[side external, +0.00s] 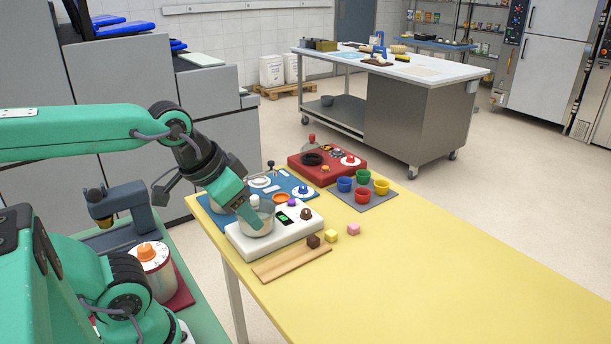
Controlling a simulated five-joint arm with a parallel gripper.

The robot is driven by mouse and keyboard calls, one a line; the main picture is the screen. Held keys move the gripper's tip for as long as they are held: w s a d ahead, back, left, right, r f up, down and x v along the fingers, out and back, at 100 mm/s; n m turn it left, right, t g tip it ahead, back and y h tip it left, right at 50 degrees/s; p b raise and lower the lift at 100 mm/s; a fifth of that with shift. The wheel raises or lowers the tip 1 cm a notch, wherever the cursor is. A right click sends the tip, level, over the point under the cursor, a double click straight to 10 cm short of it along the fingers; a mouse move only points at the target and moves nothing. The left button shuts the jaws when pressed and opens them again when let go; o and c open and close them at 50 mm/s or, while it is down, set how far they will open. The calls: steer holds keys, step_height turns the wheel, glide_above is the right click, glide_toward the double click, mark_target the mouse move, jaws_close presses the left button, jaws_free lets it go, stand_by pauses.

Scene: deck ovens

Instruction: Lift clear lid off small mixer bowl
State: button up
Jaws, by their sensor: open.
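A small mixer with a white base (274,240) stands on the yellow table, with a green display and a brown knob at its right. Its small grey bowl (256,230) sits at the left end of the base. A clear lid is hard to make out at this size; a small pale knob (255,202) shows just above the bowl, behind my gripper. My green gripper (252,218) is open and points down and right, its tips over the bowl in this view. I cannot tell whether it touches the lid or the knob.
A wooden board (290,264) lies in front of the mixer, with small brown, yellow and pink cubes to its right. Behind are a blue board (278,188), a red unit (318,170) and a grey mat (362,200) with coloured cups. The right side of the yellow table (470,270) is clear.

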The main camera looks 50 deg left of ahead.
steer(key=n+g, duration=0.2)
steer(key=g, duration=0.3)
glide_toward(253, 197)
steer(key=shift+w+d+f, duration=0.15)
steer(key=shift+w+d, duration=0.15)
steer(key=shift+d, duration=0.1)
steer(key=shift+a+f+g, duration=0.25)
steer(key=shift+a+g, duration=0.05)
steer(key=shift+a, duration=0.2)
steer(key=shift+f, duration=1.3)
steer(key=shift+d+f, duration=0.15)
steer(key=shift+f, duration=2.45)
